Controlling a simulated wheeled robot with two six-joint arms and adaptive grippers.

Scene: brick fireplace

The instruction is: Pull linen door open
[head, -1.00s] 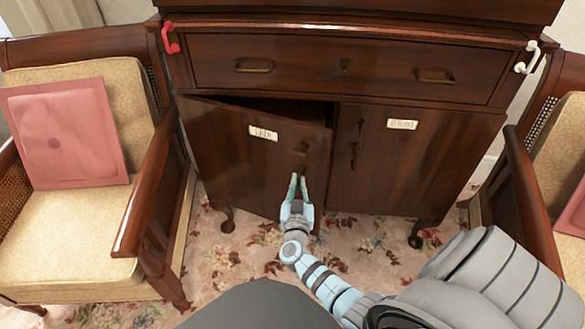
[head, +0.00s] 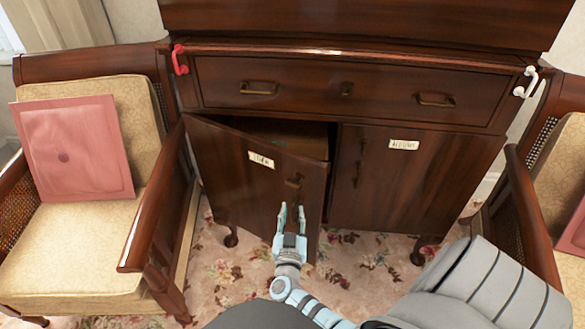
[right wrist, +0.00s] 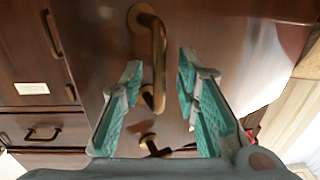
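The left cabinet door (head: 240,185) stands partly open, its free edge swung out toward me. Its white label (head: 261,160) is too blurred to read surely; it looks like a short word such as linen. In the right wrist view, the door's brass pull handle (right wrist: 157,55) lies between the fingers of my right gripper (right wrist: 158,65). A smaller brass fitting (head: 293,182) sits near it on the door. The fingers are spread, with gaps beside the handle. In the head view my right gripper (head: 291,210) is at the door's front, near its free edge. My left gripper is not in view.
The right cabinet door (head: 400,190), with its own label, is shut. A drawer (head: 345,88) above is shut. Armchairs stand at the left (head: 80,215) and right (head: 560,150), the left one close to the opening door. Flowered carpet (head: 240,265) lies in front.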

